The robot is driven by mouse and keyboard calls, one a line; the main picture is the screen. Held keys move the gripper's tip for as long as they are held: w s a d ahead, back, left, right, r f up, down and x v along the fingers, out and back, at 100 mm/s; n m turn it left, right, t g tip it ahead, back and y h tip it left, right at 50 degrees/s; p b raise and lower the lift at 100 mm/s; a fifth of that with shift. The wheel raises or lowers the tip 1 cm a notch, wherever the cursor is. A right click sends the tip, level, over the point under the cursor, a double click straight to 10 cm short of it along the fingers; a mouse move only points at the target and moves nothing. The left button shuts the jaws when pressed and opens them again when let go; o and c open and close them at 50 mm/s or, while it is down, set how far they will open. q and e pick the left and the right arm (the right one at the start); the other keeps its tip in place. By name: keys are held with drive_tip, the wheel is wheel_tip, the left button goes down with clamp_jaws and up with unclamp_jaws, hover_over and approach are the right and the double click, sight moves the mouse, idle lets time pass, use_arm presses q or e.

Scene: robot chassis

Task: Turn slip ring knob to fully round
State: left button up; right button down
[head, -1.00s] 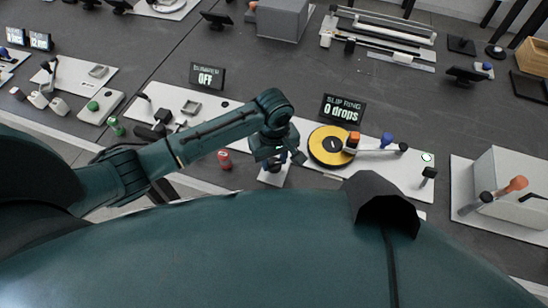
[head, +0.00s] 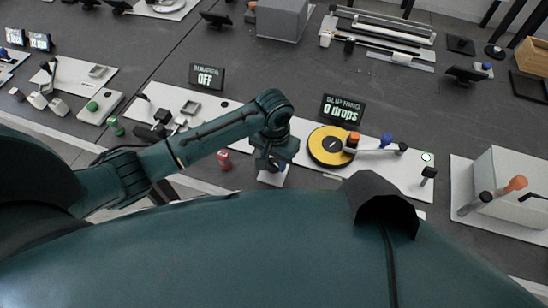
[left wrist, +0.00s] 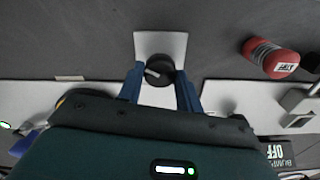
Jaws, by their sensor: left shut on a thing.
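The black round knob (left wrist: 158,69) with a white pointer line sits on a small white plate (left wrist: 160,42) in the left wrist view. My left gripper (left wrist: 160,73) has its two blue fingers on either side of the knob and is shut on it. The pointer slants, neither straight along nor across the plate. In the head view my left gripper (head: 270,165) is over the small plate (head: 272,178) and hides the knob. The yellow slip ring disc (head: 322,152) lies behind to the right, and its sign (head: 342,110) reads "0 drops". My right gripper is not in view.
A red can (head: 224,160) lies left of the gripper, and also shows in the left wrist view (left wrist: 270,58). A grey box (head: 515,190) stands at the right.

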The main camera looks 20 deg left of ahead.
use_arm(q)
drive_tip(key=m, duration=0.5)
drive_tip(key=shift+m, duration=0.4)
drive_tip(key=m, duration=1)
drive_tip(key=shift+r+m, duration=0.1)
drive_tip(key=shift+m, duration=0.3)
drive_tip(key=m, duration=0.9)
drive_tip(key=shift+m, duration=0.4)
drive_tip(key=m, duration=0.5)
drive_tip(key=shift+m, duration=0.3)
drive_tip(key=m, duration=0.5)
drive_tip(key=shift+m, duration=2.7)
